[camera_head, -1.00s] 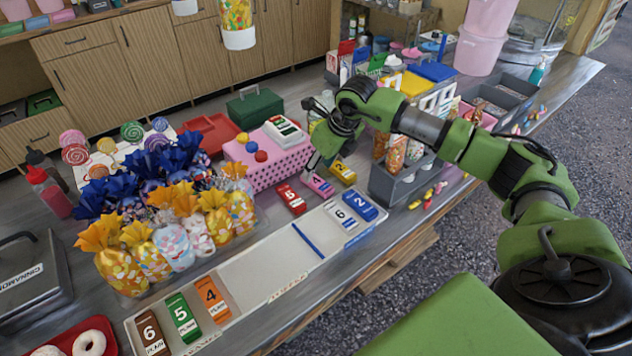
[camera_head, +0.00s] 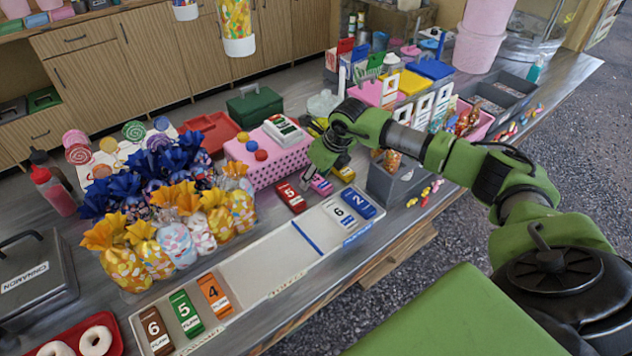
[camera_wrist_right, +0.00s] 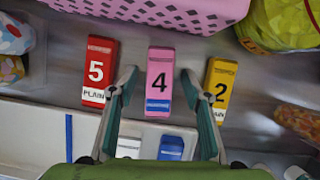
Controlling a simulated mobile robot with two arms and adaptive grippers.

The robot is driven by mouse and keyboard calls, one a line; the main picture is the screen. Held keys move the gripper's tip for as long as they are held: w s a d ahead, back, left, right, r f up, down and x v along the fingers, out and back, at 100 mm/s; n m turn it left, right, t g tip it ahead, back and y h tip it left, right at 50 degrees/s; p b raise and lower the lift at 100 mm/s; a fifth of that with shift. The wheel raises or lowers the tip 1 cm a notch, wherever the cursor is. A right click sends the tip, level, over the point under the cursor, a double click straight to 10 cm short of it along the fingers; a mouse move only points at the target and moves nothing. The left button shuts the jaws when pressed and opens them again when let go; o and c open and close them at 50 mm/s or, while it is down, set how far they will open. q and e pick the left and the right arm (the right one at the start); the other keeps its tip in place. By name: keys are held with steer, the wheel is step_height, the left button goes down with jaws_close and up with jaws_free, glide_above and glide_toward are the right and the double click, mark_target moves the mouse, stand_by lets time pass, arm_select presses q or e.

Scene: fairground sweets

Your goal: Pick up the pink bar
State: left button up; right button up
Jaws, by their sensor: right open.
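The pink bar (camera_wrist_right: 159,82), marked 4 with a blue band, lies on the counter between a red bar (camera_wrist_right: 98,70) marked 5 and a yellow bar (camera_wrist_right: 219,88) marked 2. In the head view the pink bar (camera_head: 321,186) is partly covered by my right gripper (camera_head: 318,172). In the wrist view my right gripper (camera_wrist_right: 160,100) is open, its two fingers on either side of the pink bar's lower half, near the gaps to the red and yellow bars. I cannot tell how far above the counter the fingertips are. My left gripper is not in view.
A pink dotted box (camera_head: 270,170) stands just behind the bars. In front lies a white tray (camera_head: 262,264) holding a white bar (camera_head: 341,214), a blue bar (camera_head: 358,204) and several others at its left end. A grey bin (camera_head: 395,186) stands to the right.

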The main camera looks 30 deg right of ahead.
steer(key=shift+f, duration=0.15)
steer(key=c, duration=1.2)
